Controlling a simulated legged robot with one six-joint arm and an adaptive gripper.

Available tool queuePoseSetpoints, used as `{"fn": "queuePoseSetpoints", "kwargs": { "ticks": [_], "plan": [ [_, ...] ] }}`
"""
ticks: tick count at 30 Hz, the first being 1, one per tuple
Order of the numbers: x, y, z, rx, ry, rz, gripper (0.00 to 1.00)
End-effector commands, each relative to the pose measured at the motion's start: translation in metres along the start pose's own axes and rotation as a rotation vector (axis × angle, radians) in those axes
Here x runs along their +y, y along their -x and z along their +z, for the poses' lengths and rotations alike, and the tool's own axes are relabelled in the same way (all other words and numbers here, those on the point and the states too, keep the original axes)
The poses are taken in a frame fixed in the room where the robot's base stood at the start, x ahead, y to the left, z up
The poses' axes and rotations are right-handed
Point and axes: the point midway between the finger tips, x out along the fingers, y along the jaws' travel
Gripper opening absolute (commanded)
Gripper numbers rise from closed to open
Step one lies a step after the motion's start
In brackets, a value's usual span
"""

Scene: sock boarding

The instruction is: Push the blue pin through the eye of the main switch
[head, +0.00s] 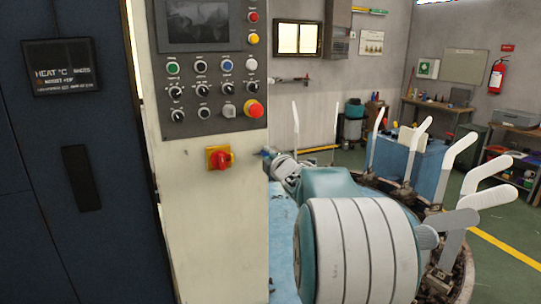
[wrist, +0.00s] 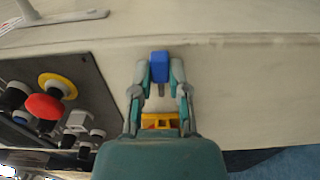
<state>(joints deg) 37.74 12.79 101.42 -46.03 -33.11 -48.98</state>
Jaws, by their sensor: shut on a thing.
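The main switch (head: 219,157) is a red rotary handle on a yellow plate, on the cream cabinet front below the button panel. In the wrist view its yellow part (wrist: 160,121) shows between my finger bases, largely hidden by my gripper; its eye cannot be made out. My gripper (wrist: 160,68) is shut on the blue pin (wrist: 159,64), at its blue head. A short grey shank (wrist: 161,89) points from the head towards the switch, apart from it. In the head view my gripper (head: 272,155) and the small blue pin (head: 266,153) are right of the switch, by the cabinet's right edge.
The button panel (head: 210,70) with a red emergency stop (head: 253,108) is just above the switch, and its knobs stick out. A dark blue cabinet (head: 65,190) stands at the left.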

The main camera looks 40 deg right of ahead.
Motion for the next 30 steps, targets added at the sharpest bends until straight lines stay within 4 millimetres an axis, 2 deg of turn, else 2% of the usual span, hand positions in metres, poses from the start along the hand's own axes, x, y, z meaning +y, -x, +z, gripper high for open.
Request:
{"fn": "queuePoseSetpoints", "kwargs": {
  "ticks": [15,30],
  "plan": [
    [0.000,0.000,-0.042,0.002,0.000,0.000,0.00],
    [0.000,0.000,-0.046,0.000,0.000,-0.001,0.00]
  ]
}}
